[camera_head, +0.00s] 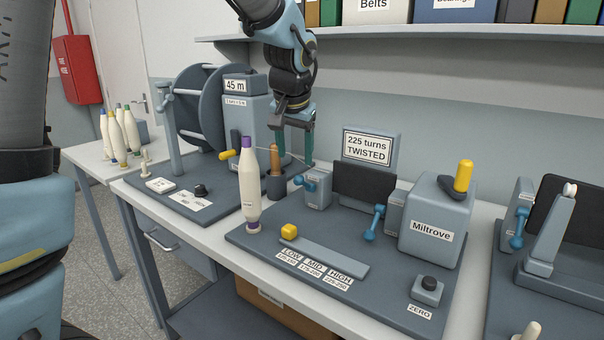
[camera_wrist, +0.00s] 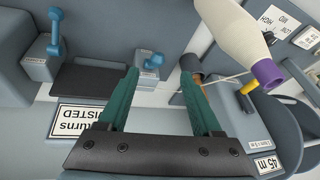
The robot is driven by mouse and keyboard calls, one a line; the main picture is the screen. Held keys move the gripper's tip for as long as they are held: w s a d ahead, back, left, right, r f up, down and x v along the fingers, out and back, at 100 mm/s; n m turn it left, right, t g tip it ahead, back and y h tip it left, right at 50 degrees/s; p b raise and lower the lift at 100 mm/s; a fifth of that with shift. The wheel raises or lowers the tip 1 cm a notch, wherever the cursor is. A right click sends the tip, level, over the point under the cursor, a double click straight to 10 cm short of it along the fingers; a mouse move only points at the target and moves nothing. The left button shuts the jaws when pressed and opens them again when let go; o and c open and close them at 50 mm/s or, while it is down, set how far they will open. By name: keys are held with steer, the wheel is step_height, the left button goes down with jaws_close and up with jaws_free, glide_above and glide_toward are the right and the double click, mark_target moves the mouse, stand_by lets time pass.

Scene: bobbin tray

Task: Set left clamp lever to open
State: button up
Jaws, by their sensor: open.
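The left clamp is a small grey block (camera_head: 319,190) with a blue lever (camera_head: 300,181) on its left side, at the back left of the Miltrove tester. The lever's knob points left in the head view. In the wrist view the same blue lever (camera_wrist: 154,61) lies just beyond the gap between my fingertips. My gripper (camera_head: 295,158) points down, open and empty, above and slightly behind the left clamp, apart from the lever. It also shows in the wrist view (camera_wrist: 158,76). The right clamp's blue lever (camera_head: 375,222) hangs downward.
A cream bobbin (camera_head: 249,187) stands at the tester's left, with thread running towards the left clamp. A brown-topped post (camera_head: 275,160) stands close to my fingers. The "225 turns" display (camera_head: 368,147) is behind, and the yellow crank (camera_head: 463,176) is at right.

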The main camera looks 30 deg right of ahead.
mark_target(299, 176)
steer(key=x, duration=0.3)
steer(key=p+x, duration=0.1)
steer(key=x, duration=0.3)
steer(key=d+p+x, duration=0.1)
steer(key=x, duration=0.2)
steer(key=shift+w+f, duration=0.2)
steer(key=shift+w, duration=0.1)
jaws_close()
stand_by(1.1)
